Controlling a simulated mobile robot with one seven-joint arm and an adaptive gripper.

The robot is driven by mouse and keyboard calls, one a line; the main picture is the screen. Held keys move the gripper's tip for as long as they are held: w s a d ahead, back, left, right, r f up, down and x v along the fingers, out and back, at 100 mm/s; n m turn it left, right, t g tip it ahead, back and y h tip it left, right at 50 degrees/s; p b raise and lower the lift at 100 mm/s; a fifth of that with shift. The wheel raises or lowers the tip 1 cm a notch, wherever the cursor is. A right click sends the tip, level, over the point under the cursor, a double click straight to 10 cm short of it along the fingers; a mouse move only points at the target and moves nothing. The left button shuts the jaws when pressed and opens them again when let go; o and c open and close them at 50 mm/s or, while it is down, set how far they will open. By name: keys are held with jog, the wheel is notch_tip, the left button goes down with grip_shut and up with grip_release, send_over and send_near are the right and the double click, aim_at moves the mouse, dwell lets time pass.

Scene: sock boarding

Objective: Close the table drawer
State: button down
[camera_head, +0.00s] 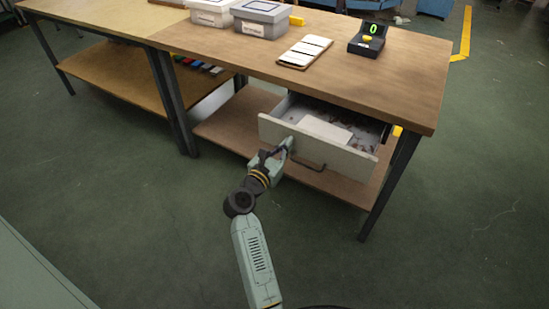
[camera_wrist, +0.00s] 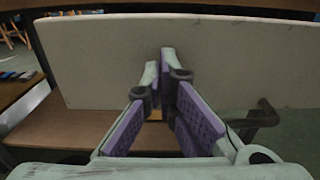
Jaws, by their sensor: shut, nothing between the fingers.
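The table drawer (camera_head: 360,162) is pulled out under the wooden table (camera_head: 375,72). Its pale front panel faces me and has a dark bar handle (camera_head: 300,158) low on it. A white block or paper and small loose items lie inside. My gripper (camera_head: 284,148) is at the left part of the drawer front, left of the handle. In the wrist view my gripper (camera_wrist: 160,75) has its fingertips together and empty, pointing at the drawer front (camera_wrist: 220,60). The handle (camera_wrist: 262,118) is at the right there. I cannot tell whether the fingertips touch the panel.
On the tabletop are two lidded boxes (camera_head: 262,20), a white-topped board (camera_head: 305,51) and a black device with a green digit (camera_head: 367,40). A lower shelf (camera_head: 230,125) lies beneath the drawer. The floor (camera_head: 130,210) in front is clear.

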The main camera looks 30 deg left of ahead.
aim_at(310, 119)
jog(key=w, duration=0.5)
jog(key=w+b, duration=0.1)
jog(key=w, duration=1)
jog(key=shift+w+d, duration=0.2)
jog(key=shift+d, duration=0.05)
jog(key=shift+w+b, duration=0.3)
jog(key=shift+w, duration=0.15)
jog(key=shift+r, duration=0.15)
jog(key=shift+r, duration=0.1)
